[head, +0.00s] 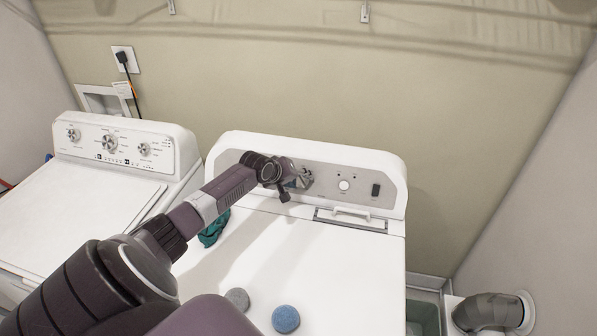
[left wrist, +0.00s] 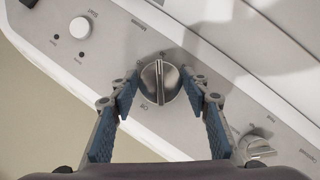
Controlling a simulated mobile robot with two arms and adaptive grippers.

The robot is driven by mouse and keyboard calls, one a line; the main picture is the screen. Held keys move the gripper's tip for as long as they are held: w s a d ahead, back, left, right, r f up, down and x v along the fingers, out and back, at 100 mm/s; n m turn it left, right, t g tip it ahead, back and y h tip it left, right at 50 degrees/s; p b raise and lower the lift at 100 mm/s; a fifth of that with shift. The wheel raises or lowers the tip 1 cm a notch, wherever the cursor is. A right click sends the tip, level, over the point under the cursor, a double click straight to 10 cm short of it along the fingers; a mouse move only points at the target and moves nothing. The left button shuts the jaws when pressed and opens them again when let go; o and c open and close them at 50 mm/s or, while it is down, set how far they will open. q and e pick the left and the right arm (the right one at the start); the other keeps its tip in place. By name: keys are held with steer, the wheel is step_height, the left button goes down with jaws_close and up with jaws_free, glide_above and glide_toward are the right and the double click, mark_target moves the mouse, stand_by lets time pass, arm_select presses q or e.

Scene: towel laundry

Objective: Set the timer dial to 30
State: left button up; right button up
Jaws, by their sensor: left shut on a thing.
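The round metallic timer dial (left wrist: 160,82) sits on the grey control panel (left wrist: 125,65) of the white machine, with a raised ridge across its face. In the left wrist view, my left gripper (left wrist: 160,87) has its blue pads on both sides of the dial and is shut on it. "Off" is printed beside the dial; the other marks around it are too small to read. In the head view my left gripper (head: 301,179) reaches the panel and hides most of the dial. My right gripper is not in view.
A second knob (left wrist: 257,149) and a white start button (left wrist: 79,28) flank the dial. A grey ball (head: 238,299), a blue ball (head: 285,319) and a teal cloth (head: 213,229) lie on the machine top. Another white machine (head: 75,208) stands left.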

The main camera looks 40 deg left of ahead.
arm_select(q)
steer(key=shift+d+f+m+g, duration=0.15)
steer(key=shift+m+g, duration=0.15)
steer(key=shift+m, duration=0.1)
steer(key=shift+s+f, duration=0.1)
steer(key=o, duration=1.2)
steer(key=shift+c, duration=0.2)
steer(key=shift+r, duration=0.25)
steer(key=shift+s+r, duration=0.1)
steer(key=shift+r, duration=0.05)
steer(key=v, duration=1.1)
steer(key=shift+s+d, duration=0.15)
steer(key=shift+d, duration=0.1)
